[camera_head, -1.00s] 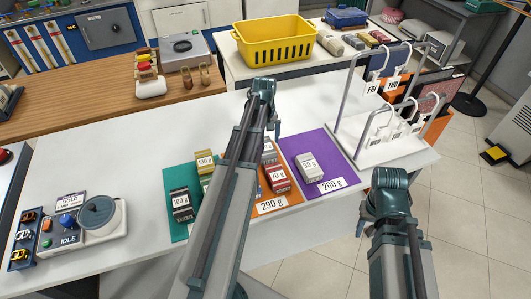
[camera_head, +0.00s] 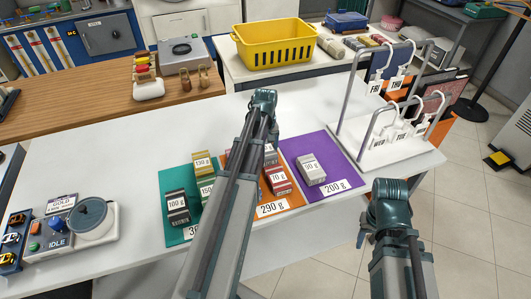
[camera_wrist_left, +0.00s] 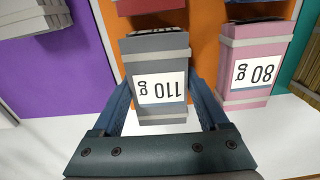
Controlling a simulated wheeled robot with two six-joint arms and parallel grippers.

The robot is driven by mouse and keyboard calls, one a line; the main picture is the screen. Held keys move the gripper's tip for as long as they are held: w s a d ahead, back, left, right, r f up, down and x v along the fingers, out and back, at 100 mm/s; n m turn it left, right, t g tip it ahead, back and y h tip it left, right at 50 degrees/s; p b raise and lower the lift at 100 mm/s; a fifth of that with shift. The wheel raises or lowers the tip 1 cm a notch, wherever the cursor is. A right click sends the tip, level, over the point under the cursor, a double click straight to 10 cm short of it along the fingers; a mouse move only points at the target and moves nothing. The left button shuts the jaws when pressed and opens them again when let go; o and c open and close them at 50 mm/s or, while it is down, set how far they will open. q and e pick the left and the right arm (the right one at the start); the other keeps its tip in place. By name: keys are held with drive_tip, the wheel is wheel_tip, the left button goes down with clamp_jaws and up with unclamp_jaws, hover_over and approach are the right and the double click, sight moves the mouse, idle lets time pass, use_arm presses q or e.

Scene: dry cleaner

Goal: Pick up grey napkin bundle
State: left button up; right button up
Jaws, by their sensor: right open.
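The grey napkin bundle (camera_wrist_left: 160,70), with a pale band and a 110 g label, lies on the orange mat (camera_wrist_left: 205,70) in the left wrist view. My left gripper (camera_wrist_left: 160,92) is open, with one finger on each side of the bundle; I cannot tell whether they touch it. In the head view the grey bundle (camera_head: 270,153) is partly hidden by my left arm, and my left gripper (camera_head: 272,132) is just above it. My right gripper (camera_head: 362,238) is open and empty, off the table's front edge at the right.
A pink 80 g bundle (camera_wrist_left: 254,62) lies close beside the grey one. A red 70 g bundle (camera_head: 278,180) is nearer on the orange mat. The purple mat (camera_head: 325,150) holds a 90 g bundle (camera_head: 311,170).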

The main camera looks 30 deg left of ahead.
use_arm(q)
drive_tip(key=c, duration=0.5)
drive_tip(key=shift+c, duration=0.2)
drive_tip(key=shift+r, duration=0.1)
wheel_tip(320, 180, up, 10)
drive_tip(key=p, duration=1)
